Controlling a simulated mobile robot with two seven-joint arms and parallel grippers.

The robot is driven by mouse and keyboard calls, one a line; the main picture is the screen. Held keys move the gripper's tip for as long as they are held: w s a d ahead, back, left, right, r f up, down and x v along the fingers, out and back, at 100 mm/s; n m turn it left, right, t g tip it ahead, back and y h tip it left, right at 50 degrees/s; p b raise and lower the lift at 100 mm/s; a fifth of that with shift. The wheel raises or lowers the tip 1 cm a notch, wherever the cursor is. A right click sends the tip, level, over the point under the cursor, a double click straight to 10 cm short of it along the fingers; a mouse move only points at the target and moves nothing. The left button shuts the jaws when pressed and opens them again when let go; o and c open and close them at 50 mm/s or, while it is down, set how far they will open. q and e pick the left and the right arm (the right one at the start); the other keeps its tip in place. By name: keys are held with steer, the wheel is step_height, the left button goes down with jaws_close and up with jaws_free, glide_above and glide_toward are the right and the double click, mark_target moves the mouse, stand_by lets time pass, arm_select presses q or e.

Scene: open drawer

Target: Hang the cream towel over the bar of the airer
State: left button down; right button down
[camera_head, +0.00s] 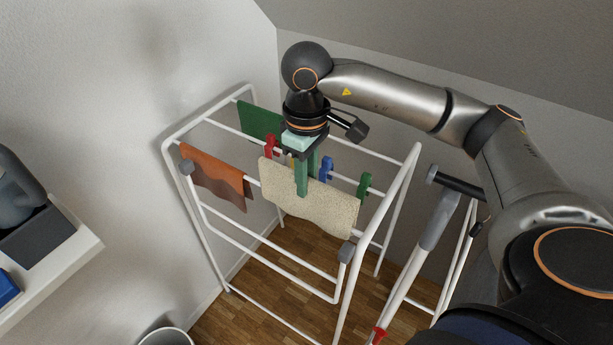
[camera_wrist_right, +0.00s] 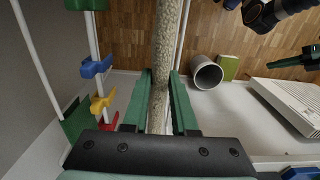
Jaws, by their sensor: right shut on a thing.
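The cream towel (camera_head: 322,213) hangs spread out at the front of the white airer (camera_head: 399,181), right of a brown cloth. Its top edge shows higher in the head view than the bar (camera_head: 253,181) beside it. I cannot tell whether the towel touches that bar or has a flap behind it. My right gripper (camera_head: 302,187) points down and is shut on the towel's top edge near its middle. In the right wrist view, green fingers (camera_wrist_right: 159,100) flank the towel (camera_wrist_right: 167,40), seen edge-on. Dark and green parts at that view's right may be my left gripper; its state is unclear.
A brown cloth (camera_head: 218,178) and a green cloth (camera_head: 259,122) hang on the airer. Red, blue (camera_head: 326,169) and green pegs (camera_head: 365,186) sit on a bar behind the towel. A bin (camera_head: 166,337) stands on the floor, and a shelf (camera_head: 55,262) is at left.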

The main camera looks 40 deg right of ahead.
mark_target(307, 205)
steer(key=shift+f+b, duration=0.55)
steer(key=shift+f, duration=0.3)
steer(key=shift+f+b, duration=0.85)
steer(key=shift+b, duration=0.1)
steer(key=shift+f+b, duration=0.3)
steer(key=shift+f, duration=0.05)
steer(key=shift+f+b, duration=1.1)
steer(key=shift+b, duration=0.05)
arm_select(q)
steer(key=shift+m+h, duration=0.3)
steer(key=shift+h, duration=0.1)
steer(key=shift+w+d+f+b, duration=0.3)
steer(key=shift+w+d+f, duration=0.35)
steer(key=shift+f, duration=0.25)
steer(key=shift+w+d+f+b, duration=0.25)
steer(key=shift+w+d+f, duration=0.25)
steer(key=shift+d+f, duration=0.3)
arm_select(e)
steer(key=shift+f, duration=0.55)
arm_select(q)
steer(key=shift+s+a+f, duration=0.2)
steer(key=shift+s+f, duration=0.1)
steer(key=shift+s, duration=0.05)
arm_select(e)
steer(key=c, duration=0.6)
jaws_free()
